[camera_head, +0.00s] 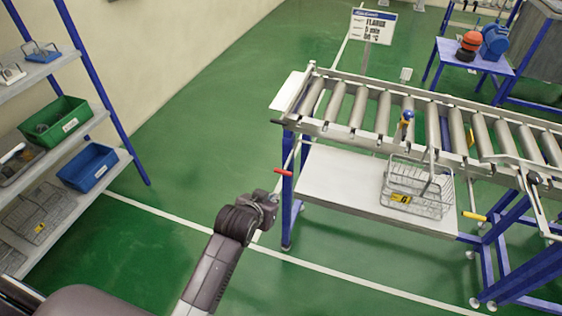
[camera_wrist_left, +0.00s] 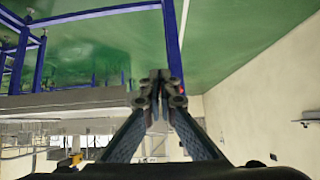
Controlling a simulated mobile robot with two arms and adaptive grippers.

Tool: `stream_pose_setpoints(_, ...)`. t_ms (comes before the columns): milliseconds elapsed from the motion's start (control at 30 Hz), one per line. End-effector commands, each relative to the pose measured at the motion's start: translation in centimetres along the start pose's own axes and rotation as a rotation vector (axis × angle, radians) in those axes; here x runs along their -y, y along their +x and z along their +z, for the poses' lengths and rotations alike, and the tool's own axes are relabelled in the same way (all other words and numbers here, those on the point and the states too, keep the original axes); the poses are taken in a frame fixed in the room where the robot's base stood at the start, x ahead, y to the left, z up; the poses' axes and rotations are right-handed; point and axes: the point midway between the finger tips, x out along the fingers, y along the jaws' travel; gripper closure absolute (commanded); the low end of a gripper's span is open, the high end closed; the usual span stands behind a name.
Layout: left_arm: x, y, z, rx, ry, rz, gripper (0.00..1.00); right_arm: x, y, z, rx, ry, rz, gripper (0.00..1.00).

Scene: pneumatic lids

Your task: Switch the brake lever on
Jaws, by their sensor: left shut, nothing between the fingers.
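A roller conveyor (camera_head: 309,92) stands on blue legs at the right of the head view. A short red-handled lever (camera_head: 283,171) sticks out from its near left leg. A yellow-handled lever (camera_head: 474,216) sticks out lower right; I cannot tell which is the brake lever. My left gripper (camera_head: 268,197) is just below and left of the red handle, apart from it in the head view. In the left wrist view its fingers (camera_wrist_left: 159,84) are closed together and empty, with a small red spot beside them, partly hidden. My right gripper is out of view.
A white shelf board (camera_head: 335,180) under the rollers holds a wire basket (camera_head: 427,205). A blue-posted rack with a green bin (camera_head: 55,121) and a blue bin (camera_head: 88,167) stands left. Green floor between is clear. A sign (camera_head: 373,25) stands behind the conveyor.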

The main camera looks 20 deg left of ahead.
Motion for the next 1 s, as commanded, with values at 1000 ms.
stream_pose_setpoints(1000,1.3,-3.4,-9.2,-0.109,-0.025,-0.019,1.00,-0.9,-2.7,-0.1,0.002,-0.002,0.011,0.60)
